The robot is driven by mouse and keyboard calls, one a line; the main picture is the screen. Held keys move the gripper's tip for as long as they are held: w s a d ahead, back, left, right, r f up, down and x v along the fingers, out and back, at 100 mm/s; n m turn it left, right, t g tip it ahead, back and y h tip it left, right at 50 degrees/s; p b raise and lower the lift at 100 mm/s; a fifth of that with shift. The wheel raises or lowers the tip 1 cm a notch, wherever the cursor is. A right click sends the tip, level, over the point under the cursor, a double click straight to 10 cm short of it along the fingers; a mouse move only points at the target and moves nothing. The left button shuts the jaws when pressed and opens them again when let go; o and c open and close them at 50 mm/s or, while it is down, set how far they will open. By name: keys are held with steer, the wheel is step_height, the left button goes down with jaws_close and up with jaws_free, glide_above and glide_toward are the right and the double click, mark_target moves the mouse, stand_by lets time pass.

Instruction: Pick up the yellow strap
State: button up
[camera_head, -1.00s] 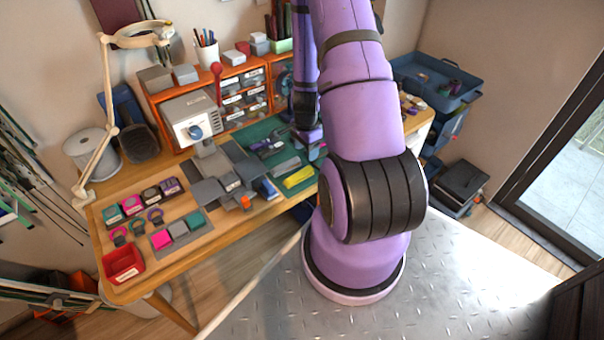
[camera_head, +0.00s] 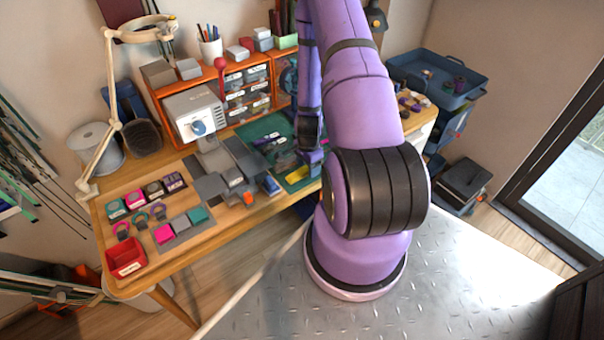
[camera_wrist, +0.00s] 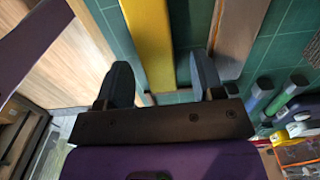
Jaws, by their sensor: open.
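The yellow strap (camera_wrist: 149,40) lies flat on the green cutting mat (camera_wrist: 188,30) in the wrist view, running up out of the top of the picture. My gripper (camera_wrist: 163,75) is open, with its two dark fingers apart, one to each side of the strap's near end. The strap is not held. In the head view a bit of the yellow strap (camera_head: 297,174) shows on the mat's right part, beside my arm, which hides the rest of it.
A grey strip (camera_wrist: 238,32) lies on the mat close to the right finger. Several tools with blue and green handles (camera_wrist: 270,98) lie further right. A grey machine (camera_head: 193,112) and orange drawers (camera_head: 245,88) stand behind the mat. A red bin (camera_head: 125,257) stands at the table's front left.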

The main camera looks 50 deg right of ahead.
steer(key=shift+f, duration=0.5)
steer(key=c, duration=1)
steer(key=shift+r, duration=0.15)
